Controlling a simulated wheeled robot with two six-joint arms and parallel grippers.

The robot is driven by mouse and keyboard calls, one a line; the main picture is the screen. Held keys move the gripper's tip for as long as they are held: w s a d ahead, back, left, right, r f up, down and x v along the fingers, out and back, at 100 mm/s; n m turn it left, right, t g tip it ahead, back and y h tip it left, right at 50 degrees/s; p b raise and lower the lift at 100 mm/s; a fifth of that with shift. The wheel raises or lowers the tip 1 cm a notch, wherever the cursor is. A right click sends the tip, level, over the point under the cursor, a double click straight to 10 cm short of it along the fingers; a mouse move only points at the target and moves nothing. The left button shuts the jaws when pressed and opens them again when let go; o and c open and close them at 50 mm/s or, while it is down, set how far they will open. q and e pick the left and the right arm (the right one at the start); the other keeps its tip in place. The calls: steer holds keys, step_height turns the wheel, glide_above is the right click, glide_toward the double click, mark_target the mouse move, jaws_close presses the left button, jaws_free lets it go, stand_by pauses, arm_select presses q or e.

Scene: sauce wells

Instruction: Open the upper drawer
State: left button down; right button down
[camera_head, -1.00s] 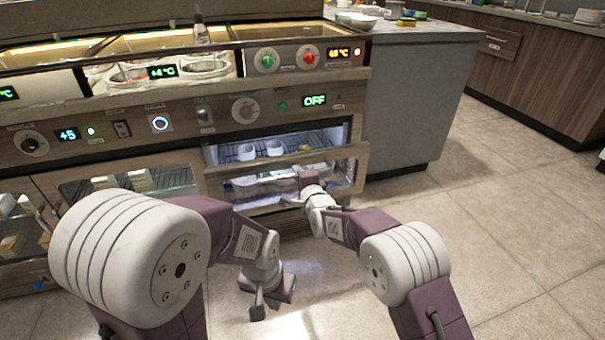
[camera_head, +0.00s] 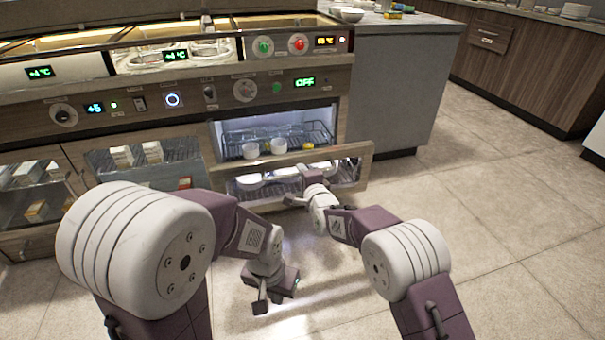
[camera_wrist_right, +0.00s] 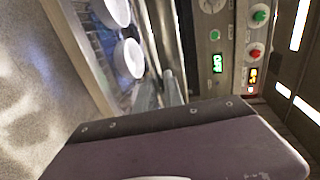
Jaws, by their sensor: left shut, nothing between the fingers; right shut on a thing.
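The upper drawer (camera_head: 229,171) is partly pulled out below the control panel. It has a wooden-framed front with a clear window. Two white cups (camera_head: 250,150) and a small yellow item (camera_head: 308,147) show in the opening behind its front; white cups also show in the right wrist view (camera_wrist_right: 128,58). My right gripper (camera_head: 308,184) is at the drawer front and shut on its handle. The handle itself is mostly hidden by the gripper. My left gripper (camera_head: 260,302) is shut and empty, low over the floor, apart from the drawer.
The wooden counter with control panel (camera_head: 190,97) stands behind the drawer, with a glass-fronted compartment (camera_head: 140,160) to its left. White bowls (camera_head: 250,181) show through the drawer window. A grey cabinet (camera_head: 395,90) stands to the right. The tiled floor (camera_head: 490,220) at right is clear.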

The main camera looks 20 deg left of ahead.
stand_by(0.3)
steer(key=c, duration=1.5)
jaws_free()
steer(key=shift+o, duration=0.2)
steer(key=shift+s+d+r, duration=0.15)
steer(key=shift+s, duration=0.1)
steer(key=p+v, duration=0.4)
steer(key=v, duration=0.4)
steer(key=shift+s+d, duration=0.15)
steer(key=shift+s, duration=0.05)
